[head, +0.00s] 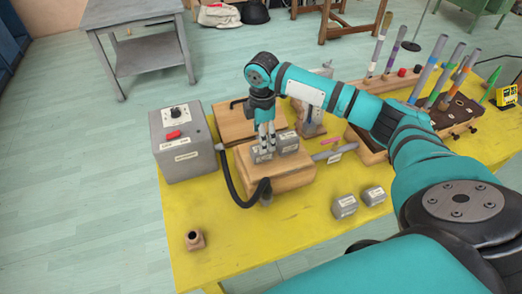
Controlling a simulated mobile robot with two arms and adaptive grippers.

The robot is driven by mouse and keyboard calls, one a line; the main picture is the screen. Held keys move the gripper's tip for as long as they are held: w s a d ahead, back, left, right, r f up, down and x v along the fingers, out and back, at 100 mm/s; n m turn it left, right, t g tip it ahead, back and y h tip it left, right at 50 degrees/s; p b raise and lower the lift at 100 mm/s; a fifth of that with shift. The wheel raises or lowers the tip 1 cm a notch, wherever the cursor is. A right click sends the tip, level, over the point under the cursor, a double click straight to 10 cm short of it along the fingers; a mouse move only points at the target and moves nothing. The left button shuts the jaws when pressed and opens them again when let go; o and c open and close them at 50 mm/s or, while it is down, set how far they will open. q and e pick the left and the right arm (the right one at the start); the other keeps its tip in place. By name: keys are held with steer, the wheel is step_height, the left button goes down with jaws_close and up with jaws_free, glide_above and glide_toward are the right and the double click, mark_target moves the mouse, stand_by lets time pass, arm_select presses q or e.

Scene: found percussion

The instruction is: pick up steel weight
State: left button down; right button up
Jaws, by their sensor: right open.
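Several small grey steel weights with pale labels are in view. One weight (262,156) sits on top of a wooden block (285,181), and another weight (288,143) sits beside it to the right. Two more lie on the yellow table, one weight (344,207) and, just right of it, another weight (373,195). My right gripper (267,147) points down over the wooden block with its fingertips at the left weight there. It is open; whether the fingers touch the weight cannot be told. My left gripper is not in view.
On the yellow table (235,250), a grey box (181,142) with a red switch stands left of the block, and a black hose (229,180) curves from it. A wooden rack (440,115) with upright tools is at right. A small brown fitting (195,240) stands in front.

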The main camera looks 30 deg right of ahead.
steer(key=shift+s+a+f+p, duration=0.15)
steer(key=shift+f+p, duration=0.1)
steer(key=shift+f, duration=0.25)
steer(key=shift+s+f+p, duration=0.15)
steer(key=shift+f+p, duration=0.05)
steer(key=shift+f, duration=0.3)
steer(key=f, duration=0.3)
steer(key=shift+a+f+p, duration=0.15)
steer(key=shift+a+p, duration=0.05)
steer(key=shift+p, duration=0.15)
steer(key=shift+f, duration=0.2)
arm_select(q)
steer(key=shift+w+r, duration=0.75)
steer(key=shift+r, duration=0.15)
arm_select(e)
jaws_close()
